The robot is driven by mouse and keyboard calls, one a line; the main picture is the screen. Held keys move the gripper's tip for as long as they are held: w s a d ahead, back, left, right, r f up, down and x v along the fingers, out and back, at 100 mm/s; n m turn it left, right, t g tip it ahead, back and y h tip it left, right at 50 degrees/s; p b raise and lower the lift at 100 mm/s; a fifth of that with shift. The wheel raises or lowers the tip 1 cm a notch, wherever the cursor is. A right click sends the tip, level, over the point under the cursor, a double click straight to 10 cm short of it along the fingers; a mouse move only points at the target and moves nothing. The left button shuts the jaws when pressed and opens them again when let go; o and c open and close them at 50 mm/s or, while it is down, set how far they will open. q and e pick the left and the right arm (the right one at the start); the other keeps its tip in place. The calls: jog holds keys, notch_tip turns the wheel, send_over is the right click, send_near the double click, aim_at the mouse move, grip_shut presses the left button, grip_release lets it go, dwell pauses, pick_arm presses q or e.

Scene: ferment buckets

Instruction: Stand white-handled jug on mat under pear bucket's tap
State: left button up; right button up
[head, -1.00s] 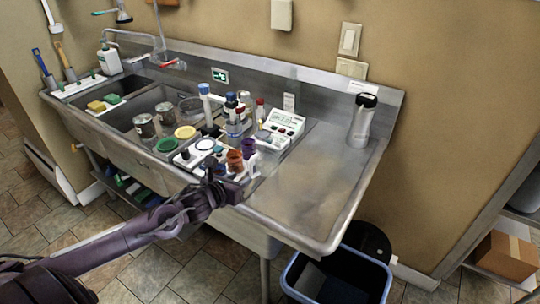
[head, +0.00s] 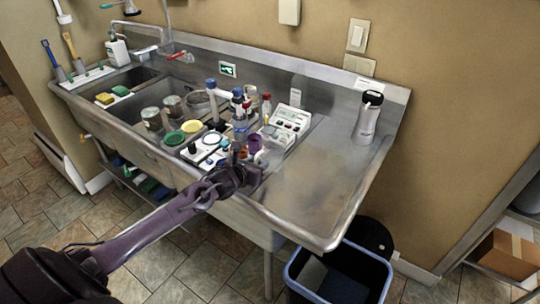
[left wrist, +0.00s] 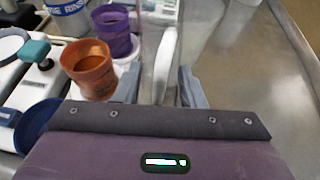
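My left gripper (head: 243,174) is at the front edge of the sink counter, beside the small cups. In the left wrist view its two grey fingertips (left wrist: 172,92) stand apart on either side of an upright white strip that looks like the white handle (left wrist: 168,52) of a clear vessel, probably the jug. I cannot make out contact between fingers and handle. The vessel's clear walls are faint, and in the head view my gripper hides most of it. I do not see the pear bucket, its tap or the mat. My right gripper is not in view.
An orange cup (left wrist: 88,68) and a purple cup (left wrist: 114,32) stand just left of the fingers. A blue round item (left wrist: 38,124) is close by. A meter (head: 290,120) and bottles stand behind; a steel flask (head: 367,118) is farther right.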

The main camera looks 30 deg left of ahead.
pick_arm(q)
grip_shut()
jog(key=shift+r, duration=0.15)
dwell(0.4)
